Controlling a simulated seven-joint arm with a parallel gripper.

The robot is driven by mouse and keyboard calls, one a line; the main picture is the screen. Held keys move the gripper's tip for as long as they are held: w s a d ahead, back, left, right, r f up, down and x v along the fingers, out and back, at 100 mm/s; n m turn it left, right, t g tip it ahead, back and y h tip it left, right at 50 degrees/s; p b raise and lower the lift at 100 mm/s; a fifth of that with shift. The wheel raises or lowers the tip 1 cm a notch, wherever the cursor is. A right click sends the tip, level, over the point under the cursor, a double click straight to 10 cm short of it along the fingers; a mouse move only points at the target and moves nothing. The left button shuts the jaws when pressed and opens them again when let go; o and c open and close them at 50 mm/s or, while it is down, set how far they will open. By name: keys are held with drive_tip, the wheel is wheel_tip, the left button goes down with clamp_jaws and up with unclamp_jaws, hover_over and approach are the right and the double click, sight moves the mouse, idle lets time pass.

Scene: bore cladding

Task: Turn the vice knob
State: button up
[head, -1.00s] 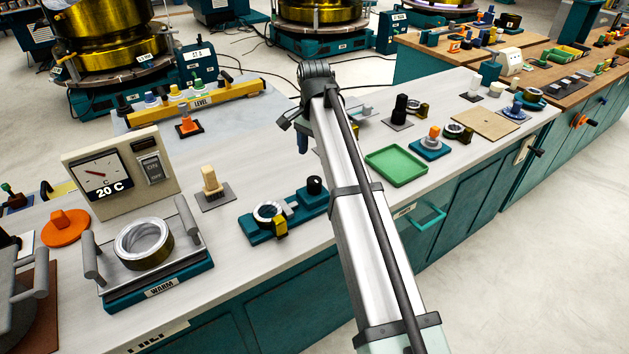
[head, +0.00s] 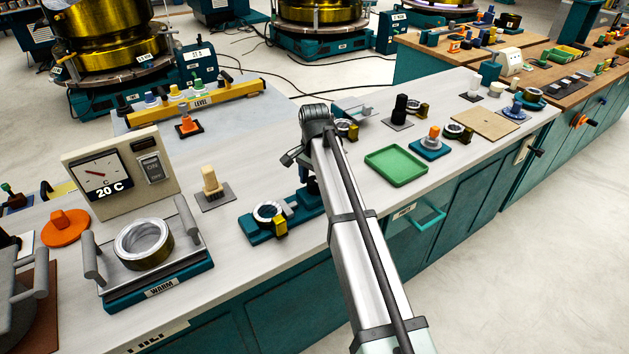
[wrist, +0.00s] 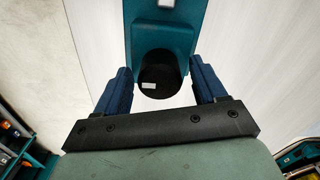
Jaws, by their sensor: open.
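The vice is a teal base (head: 258,232) with a metal ring (head: 267,212) and a yellow block at its left end, on the bench in the head view. Its black knob (wrist: 158,75) shows in the wrist view, at the end of the teal base (wrist: 180,32). In the head view my arm hides the knob. My gripper (wrist: 162,82) is open, with one blue finger on each side of the knob and light gaps between. I cannot tell how deep the fingers reach beside it.
A warming plate (head: 185,283) with a ring on it stands at the left, by a temperature box (head: 115,175). A tan peg (head: 210,180) stands behind the vice. A green tray (head: 396,166) lies right of my arm. The bench between is clear.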

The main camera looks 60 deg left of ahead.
drive_tip(key=c, duration=1)
drive_tip(key=shift+c, duration=0.2)
drive_tip(key=shift+n, duration=0.4)
drive_tip(key=n, duration=0.9)
drive_tip(key=shift+n, duration=0.4)
drive_tip(key=n, duration=0.5)
drive_tip(key=shift+a+n, duration=0.1)
drive_tip(key=shift+n, duration=0.2)
drive_tip(key=n, duration=0.5)
drive_tip(key=shift+s+n, duration=0.1)
drive_tip(key=shift+n, duration=0.2)
